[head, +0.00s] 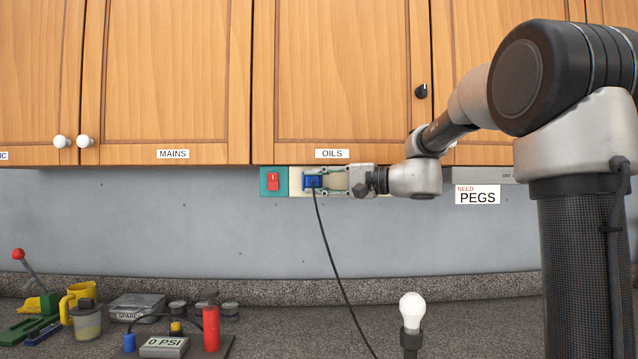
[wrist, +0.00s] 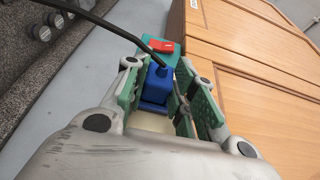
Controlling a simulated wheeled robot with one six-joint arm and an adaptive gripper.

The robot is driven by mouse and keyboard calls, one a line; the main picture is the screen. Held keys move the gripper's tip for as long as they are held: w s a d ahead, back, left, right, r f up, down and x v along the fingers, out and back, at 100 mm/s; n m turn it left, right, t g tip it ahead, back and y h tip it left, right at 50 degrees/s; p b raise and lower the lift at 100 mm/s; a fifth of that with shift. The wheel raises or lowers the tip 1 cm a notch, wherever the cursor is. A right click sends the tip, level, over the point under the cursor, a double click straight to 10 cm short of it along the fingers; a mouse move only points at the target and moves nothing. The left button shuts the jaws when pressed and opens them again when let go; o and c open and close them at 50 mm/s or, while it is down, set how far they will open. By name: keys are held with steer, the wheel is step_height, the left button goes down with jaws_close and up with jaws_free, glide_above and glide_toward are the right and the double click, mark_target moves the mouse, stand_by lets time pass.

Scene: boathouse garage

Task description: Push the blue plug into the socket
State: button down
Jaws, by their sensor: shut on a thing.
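The blue plug (head: 313,181) is at the wall under the cupboard marked OILS, with a black cable hanging from it. My gripper (head: 314,181) reaches in from the right and is shut on the plug. In the wrist view the plug (wrist: 156,83) sits between the two green-padded fingers of my gripper (wrist: 158,88). The socket's face is hidden behind the plug and fingers; a pale plate (head: 296,181) shows around them. I cannot tell how far the plug is in.
A red switch (head: 273,181) on a teal plate is just left of the plug. The wooden cupboards (head: 340,80) hang close above.

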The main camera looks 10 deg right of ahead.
stand_by(0.4)
steer(key=shift+s+a, duration=0.15)
steer(key=shift+s, duration=0.45)
steer(key=shift+s, duration=0.15)
steer(key=shift+s+a, duration=0.25)
steer(key=shift+s, duration=0.95)
steer(key=shift+s+a, duration=0.2)
steer(key=shift+s, duration=0.95)
